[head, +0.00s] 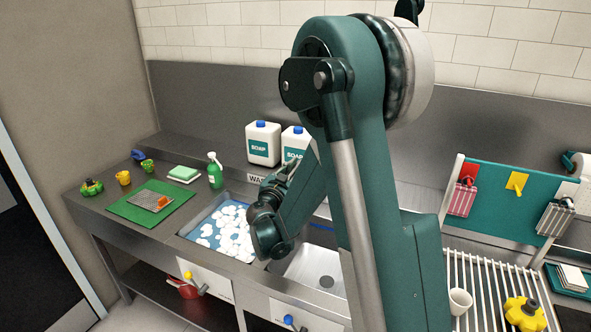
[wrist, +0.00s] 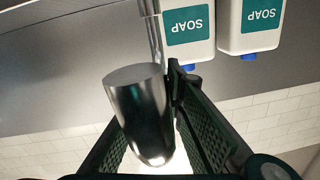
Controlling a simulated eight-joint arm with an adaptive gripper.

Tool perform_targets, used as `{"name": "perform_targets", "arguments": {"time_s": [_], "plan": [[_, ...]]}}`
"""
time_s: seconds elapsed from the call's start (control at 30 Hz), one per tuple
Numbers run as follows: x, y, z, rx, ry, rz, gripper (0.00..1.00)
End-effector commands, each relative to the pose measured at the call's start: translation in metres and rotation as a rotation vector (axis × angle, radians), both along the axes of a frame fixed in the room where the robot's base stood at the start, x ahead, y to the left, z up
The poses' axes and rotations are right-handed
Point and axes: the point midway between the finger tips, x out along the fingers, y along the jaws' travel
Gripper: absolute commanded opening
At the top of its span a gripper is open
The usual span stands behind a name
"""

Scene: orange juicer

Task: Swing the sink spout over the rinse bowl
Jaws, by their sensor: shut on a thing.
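The spout (wrist: 136,98) is a shiny metal cylinder between the two green, ribbed fingers of my gripper (wrist: 150,118) in the wrist view. My gripper is shut on it. In the head view my own arm hides most of my gripper and the spout, so which basin the spout points over cannot be told. The rinse bowl seems to be the bare steel basin (head: 308,272) with a drain, right of the suds-filled wash basin (head: 222,233); my arm covers part of it. Its label is not visible.
White soap jugs (head: 263,144) stand on the ledge behind the basins. A green spray bottle (head: 214,173) and a green mat (head: 135,214) are at left. At right are a drying rack (head: 487,275), a white cup (head: 460,300) and a teal board (head: 507,209).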

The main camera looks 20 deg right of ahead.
Motion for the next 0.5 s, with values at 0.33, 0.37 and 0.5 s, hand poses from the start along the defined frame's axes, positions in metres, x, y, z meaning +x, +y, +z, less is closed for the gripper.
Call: {"name": "perform_targets", "arguments": {"time_s": [0.33,0.37,0.5], "plan": [[-0.007,-0.008,-0.001,0.000,0.000,0.103,0.00],[-0.007,-0.009,-0.001,0.000,0.000,0.117,0.00],[-0.011,-0.015,-0.001,0.000,0.000,0.186,0.00]]}}
